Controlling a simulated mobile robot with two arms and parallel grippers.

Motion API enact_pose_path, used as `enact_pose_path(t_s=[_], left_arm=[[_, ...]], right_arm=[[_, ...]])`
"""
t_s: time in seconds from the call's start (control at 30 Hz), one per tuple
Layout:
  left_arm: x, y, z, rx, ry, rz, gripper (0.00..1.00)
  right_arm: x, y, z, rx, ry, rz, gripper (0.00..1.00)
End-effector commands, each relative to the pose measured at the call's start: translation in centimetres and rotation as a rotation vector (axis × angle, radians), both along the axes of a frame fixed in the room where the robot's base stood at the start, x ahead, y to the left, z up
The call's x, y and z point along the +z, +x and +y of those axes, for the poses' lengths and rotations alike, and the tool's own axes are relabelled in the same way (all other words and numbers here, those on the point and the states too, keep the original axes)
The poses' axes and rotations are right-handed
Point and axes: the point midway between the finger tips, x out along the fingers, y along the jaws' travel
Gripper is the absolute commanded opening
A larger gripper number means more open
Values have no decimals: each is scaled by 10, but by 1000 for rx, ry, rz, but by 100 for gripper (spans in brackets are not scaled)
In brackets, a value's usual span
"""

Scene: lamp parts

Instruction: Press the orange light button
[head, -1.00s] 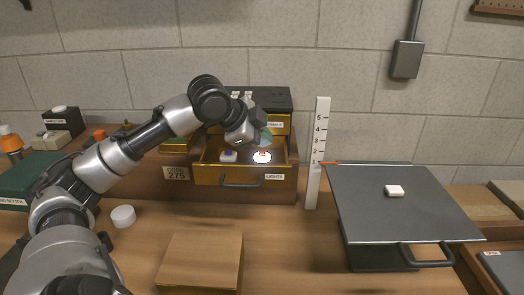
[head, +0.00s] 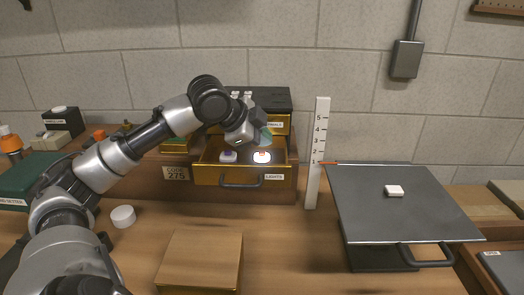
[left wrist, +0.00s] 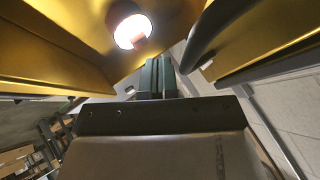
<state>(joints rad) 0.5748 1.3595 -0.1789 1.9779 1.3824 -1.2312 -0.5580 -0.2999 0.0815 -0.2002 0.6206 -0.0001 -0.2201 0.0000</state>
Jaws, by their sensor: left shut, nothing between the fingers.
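A gold drawer (head: 208,176) labelled LIGHTS stands open in the cabinet. In it, on the right, a small orange-topped light button (head: 262,153) sits on a glowing white disc. A purple-topped one (head: 228,154) sits to its left. My left gripper (head: 266,140) is shut and empty, pointing down just above and beside the orange button; I cannot tell whether it touches. In the left wrist view the shut fingers (left wrist: 157,75) are inside the drawer, with the glowing light (left wrist: 132,32) to their upper left. My right gripper is not in view.
A white ruler post (head: 316,150) stands right of the drawer. A dark board (head: 405,215) with a white block lies at right. A wooden box (head: 200,258) is in front.

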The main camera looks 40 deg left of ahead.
Motion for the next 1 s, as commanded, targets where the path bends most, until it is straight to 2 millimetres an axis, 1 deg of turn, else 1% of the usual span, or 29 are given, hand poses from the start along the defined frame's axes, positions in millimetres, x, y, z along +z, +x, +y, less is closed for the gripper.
enact_pose_path(t_s=[0.37, 0.63, 1.0], left_arm=[[-1, 0, 0, 0, 0, 0, 0], [-9, 0, 0, 0, 0, 0, 0], [-9, 0, 0, 0, 0, 0, 0]], right_arm=[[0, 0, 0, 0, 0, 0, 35], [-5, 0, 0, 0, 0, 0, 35], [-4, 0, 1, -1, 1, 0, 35]])
